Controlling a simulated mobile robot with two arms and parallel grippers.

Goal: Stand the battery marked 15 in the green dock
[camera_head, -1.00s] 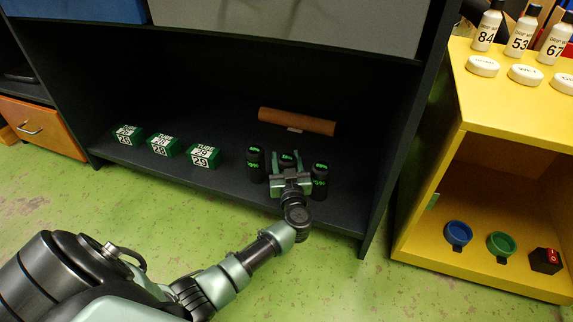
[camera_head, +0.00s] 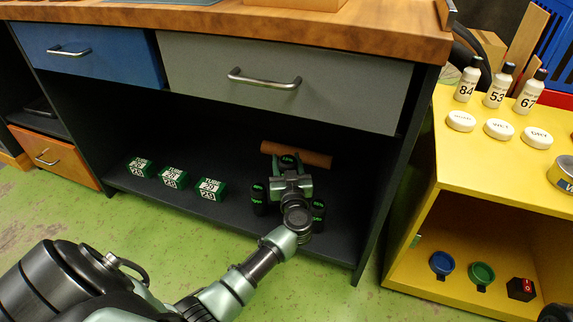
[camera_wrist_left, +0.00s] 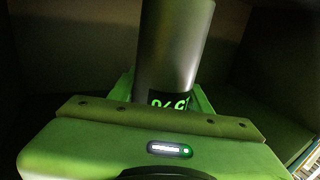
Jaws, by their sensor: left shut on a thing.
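Three black cylindrical batteries with green print are in the dark shelf bay. My left gripper (camera_head: 290,168) is shut on the middle battery (camera_head: 287,161) and holds it upright, its top well above its neighbours. The left battery (camera_head: 258,198) and the right battery (camera_head: 318,212) stand on the shelf floor. The held battery (camera_wrist_left: 172,50) fills the middle of the left wrist view. Its green print is partly hidden, and I cannot read a 15. The green dock (camera_head: 482,273) is a round holder in the low bay of the yellow unit at right. It looks empty.
A brown roll (camera_head: 312,158) lies behind the batteries. Several green tube boxes (camera_head: 211,189) stand to the left. The bench's dark side panel (camera_head: 385,200) stands between the bays.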

